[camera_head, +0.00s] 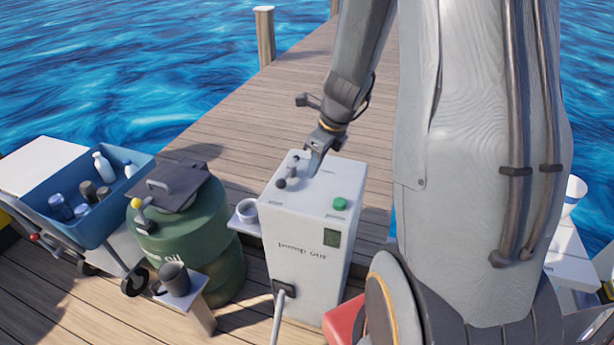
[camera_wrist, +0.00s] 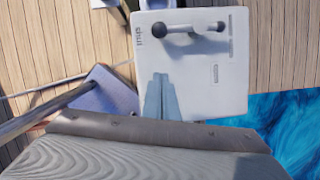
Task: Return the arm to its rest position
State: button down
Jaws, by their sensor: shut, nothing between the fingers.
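My gripper (camera_head: 314,168) is at the end of my arm, pointing down over the top of the white pump-out cabinet (camera_head: 306,238). Its fingertips are close to the dark knobbed lever (camera_head: 284,183) on the cabinet top; whether they touch anything is unclear in the head view. In the wrist view the bluish fingers (camera_wrist: 161,99) are together with nothing between them. There they lie over the cabinet top (camera_wrist: 210,85), below the lever (camera_wrist: 185,32) in the picture and apart from it. My arm is bent downward from above.
A green button (camera_head: 340,204) sits on the cabinet top. A white cup (camera_head: 247,211) stands on a side shelf. Left are a green oil barrel (camera_head: 190,235), a dark mug (camera_head: 174,279) and a blue bin (camera_head: 88,222) with bottles. Open dock (camera_head: 235,135) lies behind; water flanks it.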

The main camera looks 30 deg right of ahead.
jog(key=shift+v, duration=2.15)
jog(key=s+a+r+n+h, duration=0.1)
jog(key=s+a+n, duration=0.5)
jog(key=n, duration=0.8)
jog(key=s+a+r+n+g, duration=0.1)
jog(key=s+a+n, duration=0.4)
jog(key=n, duration=1)
jog(key=shift+s+a+n+h, duration=0.3)
jog(key=shift+s+a+h, duration=0.1)
jog(key=shift+s, duration=0.2)
